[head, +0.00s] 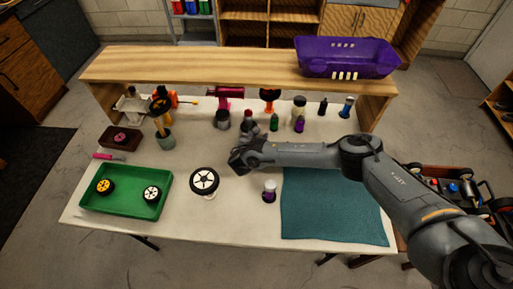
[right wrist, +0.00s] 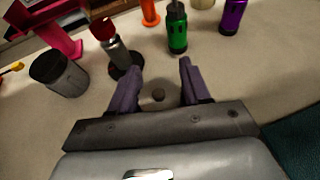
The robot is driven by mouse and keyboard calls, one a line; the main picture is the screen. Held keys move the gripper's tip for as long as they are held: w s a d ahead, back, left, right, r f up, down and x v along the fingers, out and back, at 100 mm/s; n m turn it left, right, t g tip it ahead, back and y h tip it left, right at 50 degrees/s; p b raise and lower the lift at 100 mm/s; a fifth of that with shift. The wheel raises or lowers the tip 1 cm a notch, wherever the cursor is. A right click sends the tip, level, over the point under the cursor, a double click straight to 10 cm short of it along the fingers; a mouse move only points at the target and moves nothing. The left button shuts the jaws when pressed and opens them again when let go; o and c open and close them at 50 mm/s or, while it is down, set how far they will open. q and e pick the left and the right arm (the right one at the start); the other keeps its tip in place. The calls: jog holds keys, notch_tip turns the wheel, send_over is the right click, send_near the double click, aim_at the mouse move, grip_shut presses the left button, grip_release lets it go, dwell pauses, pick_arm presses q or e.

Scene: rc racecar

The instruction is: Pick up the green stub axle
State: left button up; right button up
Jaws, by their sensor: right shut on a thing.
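My right gripper (head: 238,162) is low over the white table, just left of the blue-green mat. In the right wrist view its two fingers (right wrist: 160,82) stand apart, with a small brown round thing (right wrist: 158,95) between them. I take it as shut on that thing, whose colour does not look green. I cannot make out a piece that is clearly a green stub axle. A small dark green bottle-like thing (head: 274,122) stands upright beyond the gripper; it also shows in the right wrist view (right wrist: 177,28), apart from the fingers. My left gripper is not in view.
A grey bottle with a red cap (right wrist: 116,52) and a dark grey cup (right wrist: 58,72) stand near the left finger. A wheel (head: 204,182), a purple-and-white bottle (head: 269,190), a green tray (head: 122,204) and the blue-green mat (head: 335,220) surround the arm.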

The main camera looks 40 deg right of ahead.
grip_shut()
jog(key=shift+r, duration=0.15)
